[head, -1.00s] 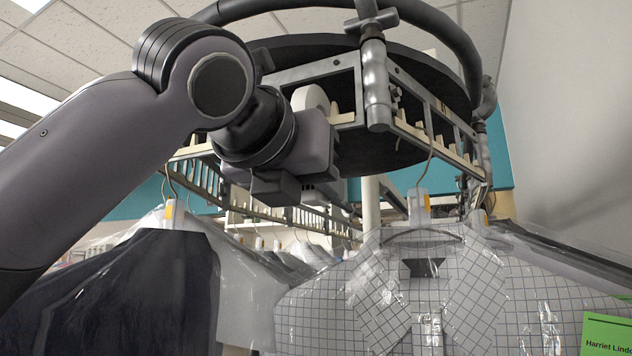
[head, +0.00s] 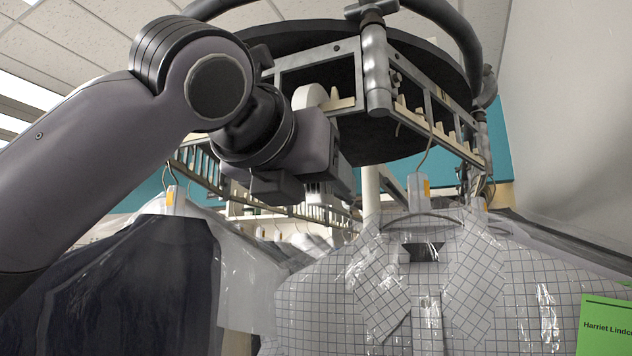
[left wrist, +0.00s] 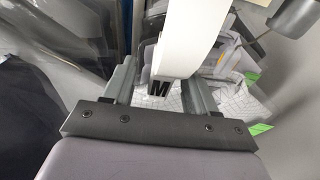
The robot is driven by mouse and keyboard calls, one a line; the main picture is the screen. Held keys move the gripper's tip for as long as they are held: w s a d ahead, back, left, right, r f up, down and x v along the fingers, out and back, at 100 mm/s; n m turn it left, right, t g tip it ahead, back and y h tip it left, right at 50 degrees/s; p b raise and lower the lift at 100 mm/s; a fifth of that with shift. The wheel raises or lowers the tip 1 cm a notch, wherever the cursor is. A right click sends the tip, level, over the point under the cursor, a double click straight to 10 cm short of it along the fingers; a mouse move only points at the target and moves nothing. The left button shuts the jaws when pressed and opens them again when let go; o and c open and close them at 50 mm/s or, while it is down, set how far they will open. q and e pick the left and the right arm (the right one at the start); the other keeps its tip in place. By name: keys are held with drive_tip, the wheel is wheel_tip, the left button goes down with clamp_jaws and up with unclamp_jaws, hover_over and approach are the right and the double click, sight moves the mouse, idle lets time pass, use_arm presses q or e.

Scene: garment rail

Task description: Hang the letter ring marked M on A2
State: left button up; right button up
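The fingers appear closed on the ring, which extends upward and away. In the head view my left gripper (head: 318,192) is partly hidden by its own wrist, below the round rail. A white curved piece (head: 308,97) shows above the wrist and looks like the same ring. The rail (head: 318,62) has pale pegs along its frame; no A2 label can be read. My right gripper is not in view.
A checked shirt in plastic (head: 425,285) hangs from the rail's right side, with a green name tag (head: 606,328). A dark garment in plastic (head: 130,280) hangs at the left. A lower slotted rail (head: 205,170) runs behind my wrist. A grey wall stands right.

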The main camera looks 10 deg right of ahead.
use_arm(q)
drive_tip(key=shift+s, duration=0.1)
drive_tip(key=shift+s+a, duration=0.25)
drive_tip(key=b+v, duration=0.1)
drive_tip(key=v, duration=0.5)
drive_tip(key=shift+b, duration=0.35)
drive_tip(key=shift+o, duration=0.6)
drive_tip(key=shift+s+a, duration=0.1)
drive_tip(key=f+b+v, duration=0.1)
drive_tip(key=f+v, duration=0.1)
drive_tip(key=v, duration=1.1)
